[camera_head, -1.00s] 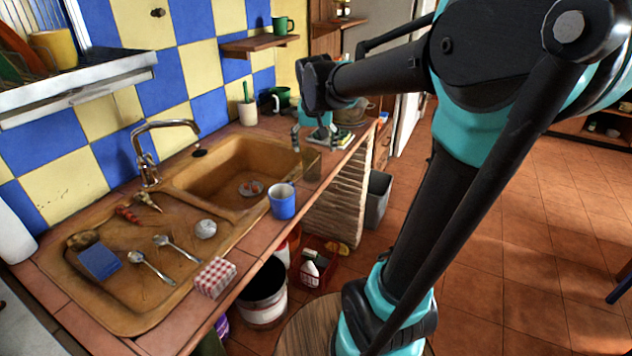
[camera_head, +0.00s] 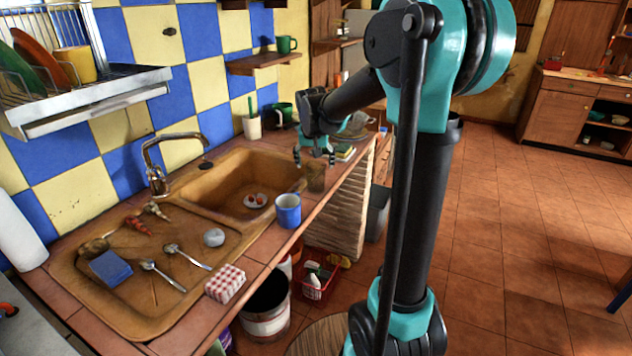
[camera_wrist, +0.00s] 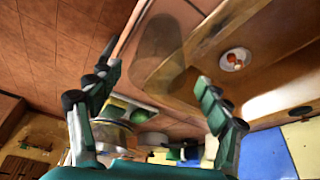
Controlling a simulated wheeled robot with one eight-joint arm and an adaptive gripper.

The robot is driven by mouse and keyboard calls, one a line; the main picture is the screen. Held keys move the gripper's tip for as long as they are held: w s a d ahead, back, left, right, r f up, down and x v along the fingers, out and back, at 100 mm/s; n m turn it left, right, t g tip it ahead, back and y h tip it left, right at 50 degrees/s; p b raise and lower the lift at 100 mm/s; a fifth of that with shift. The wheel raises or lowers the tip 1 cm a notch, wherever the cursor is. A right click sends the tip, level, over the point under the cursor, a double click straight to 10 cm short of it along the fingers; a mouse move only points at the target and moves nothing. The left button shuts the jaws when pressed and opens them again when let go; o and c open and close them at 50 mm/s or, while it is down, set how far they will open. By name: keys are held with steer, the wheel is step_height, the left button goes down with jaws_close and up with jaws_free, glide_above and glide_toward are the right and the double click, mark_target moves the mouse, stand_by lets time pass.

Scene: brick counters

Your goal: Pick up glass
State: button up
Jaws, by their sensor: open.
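The glass (camera_head: 316,178) is a see-through brownish tumbler. It stands upright on the tiled counter at the right end of the sink, behind the blue mug (camera_head: 287,210). In the wrist view the glass (camera_wrist: 157,48) shows as a faint see-through shape ahead of and between the fingers. My gripper (camera_head: 315,158) is open and empty, just behind the glass in the head view. Its two spread fingers also show in the wrist view (camera_wrist: 157,75). I cannot tell whether a finger touches the glass.
The sink basin (camera_head: 222,188), holding a small dish (camera_head: 256,200), lies left of the glass. A holder with a green handle (camera_head: 252,127), green pot (camera_head: 281,114) and sponges (camera_head: 345,153) stand farther back. The counter's front edge is close to the glass. A wall shelf (camera_head: 262,63) hangs above.

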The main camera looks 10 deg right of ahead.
steer(key=shift+x, duration=2.95)
steer(key=shift+d, duration=0.15)
steer(key=c, duration=1.4)
